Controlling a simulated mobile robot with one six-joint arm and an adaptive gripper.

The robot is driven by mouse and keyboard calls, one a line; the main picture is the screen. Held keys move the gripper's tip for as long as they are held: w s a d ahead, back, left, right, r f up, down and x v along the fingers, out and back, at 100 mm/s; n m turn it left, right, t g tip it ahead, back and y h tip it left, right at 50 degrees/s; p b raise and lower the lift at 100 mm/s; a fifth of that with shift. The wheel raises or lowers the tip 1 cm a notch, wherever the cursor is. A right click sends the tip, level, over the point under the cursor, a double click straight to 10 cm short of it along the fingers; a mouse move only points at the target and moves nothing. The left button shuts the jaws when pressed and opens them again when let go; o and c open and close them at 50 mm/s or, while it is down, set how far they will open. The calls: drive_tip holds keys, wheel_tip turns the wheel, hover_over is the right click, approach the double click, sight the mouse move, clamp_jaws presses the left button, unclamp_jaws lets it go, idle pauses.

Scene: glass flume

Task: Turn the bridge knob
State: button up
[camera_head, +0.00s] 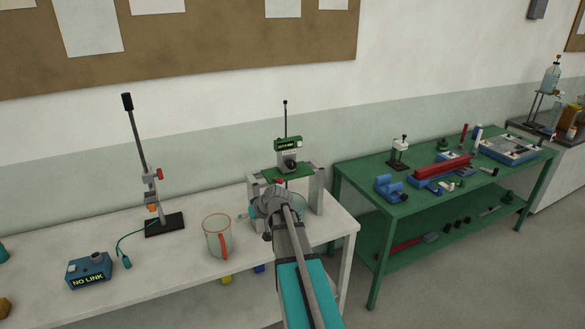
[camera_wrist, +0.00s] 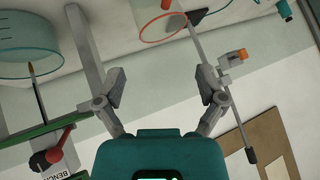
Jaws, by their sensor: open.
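The bridge (camera_head: 316,190) is a pale frame with upright posts and a green board, at the right end of the white bench. A green display unit (camera_head: 288,143) stands on it. In the wrist view a dark round knob with a red lever (camera_wrist: 57,143) sits at lower left, by the green board and a label partly reading "BENCH"; its red part shows small in the head view (camera_head: 279,181). My gripper (camera_wrist: 162,82) is open and empty, apart from the knob, with a pale post (camera_wrist: 87,45) beside its left finger. My arm hides part of the bridge in the head view.
A clear jug with a red rim (camera_head: 217,238) stands left of my arm. Further left are a clamp stand (camera_head: 163,222) and a blue "NO LINK" box (camera_head: 90,270). A glass vessel of bluish liquid (camera_wrist: 42,62) is at upper left. A green table (camera_head: 360,172) stands right.

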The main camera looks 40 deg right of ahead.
drive_tip(key=m+t+h+p, duration=0.2)
drive_tip(key=t+h+p, duration=0.2)
drive_tip(key=t+h, duration=0.15)
approach(293, 165)
drive_tip(key=v, duration=0.3)
drive_tip(key=shift+r, duration=0.2)
drive_tip(key=shift+b+x, duration=2.65)
drive_tip(key=shift+x, duration=4.2)
drive_tip(key=shift+f, duration=0.1)
